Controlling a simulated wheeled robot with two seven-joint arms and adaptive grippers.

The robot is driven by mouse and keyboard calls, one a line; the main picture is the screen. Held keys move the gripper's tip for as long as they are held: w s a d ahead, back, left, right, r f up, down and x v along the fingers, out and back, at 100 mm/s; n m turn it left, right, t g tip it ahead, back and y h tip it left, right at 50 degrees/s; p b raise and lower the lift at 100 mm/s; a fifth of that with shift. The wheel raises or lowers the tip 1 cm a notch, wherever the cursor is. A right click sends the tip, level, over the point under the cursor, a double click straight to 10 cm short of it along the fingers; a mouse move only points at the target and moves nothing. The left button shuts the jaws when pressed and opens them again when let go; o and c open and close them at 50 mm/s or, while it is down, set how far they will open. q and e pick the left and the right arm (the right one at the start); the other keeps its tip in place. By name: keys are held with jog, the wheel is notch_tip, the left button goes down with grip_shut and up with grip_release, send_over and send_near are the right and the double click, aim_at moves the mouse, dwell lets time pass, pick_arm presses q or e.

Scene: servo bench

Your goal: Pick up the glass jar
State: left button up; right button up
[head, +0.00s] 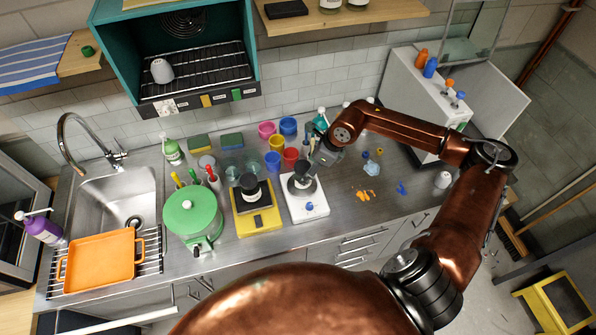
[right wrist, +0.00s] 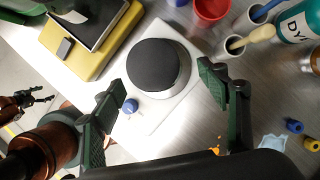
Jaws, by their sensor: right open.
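A white bench device (head: 315,208) with a blue knob carries a round, dark-topped thing (right wrist: 155,66) with a pale rim. I cannot tell whether this is a lidded jar or the device's own plate. Clear glass vessels (head: 232,172) stand behind the yellow scale, partly hidden. My right gripper (head: 322,158) is above the white device. In the right wrist view its green-padded fingers (right wrist: 160,98) are spread and empty, on either side of the device, with the dark round top between and beyond them. A dark gripper (right wrist: 35,99), seemingly my left, shows small at the left edge; its jaws are unclear.
A yellow scale (head: 262,220) and a green pot (head: 192,216) stand left of the device. Red (head: 290,156), blue and yellow cups crowd behind it. A teal bottle (right wrist: 300,22) stands behind right. Small loose parts (head: 363,195) lie right; bare metal bench surrounds them.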

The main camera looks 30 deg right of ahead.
jog(key=shift+p+x, duration=0.45)
jog(key=shift+x, duration=0.75)
jog(key=x, duration=0.2)
jog(key=shift+a+f+p, duration=0.15)
jog(key=shift+f+p, duration=0.1)
jog(key=shift+p, duration=0.15)
jog(key=shift+w+a+f, duration=0.15)
jog(key=shift+f, duration=0.5)
jog(key=c, duration=0.7)
pick_arm(q)
jog(key=shift+s+r, duration=0.8)
jog(key=shift+r, duration=0.1)
pick_arm(e)
jog(key=c, duration=0.7)
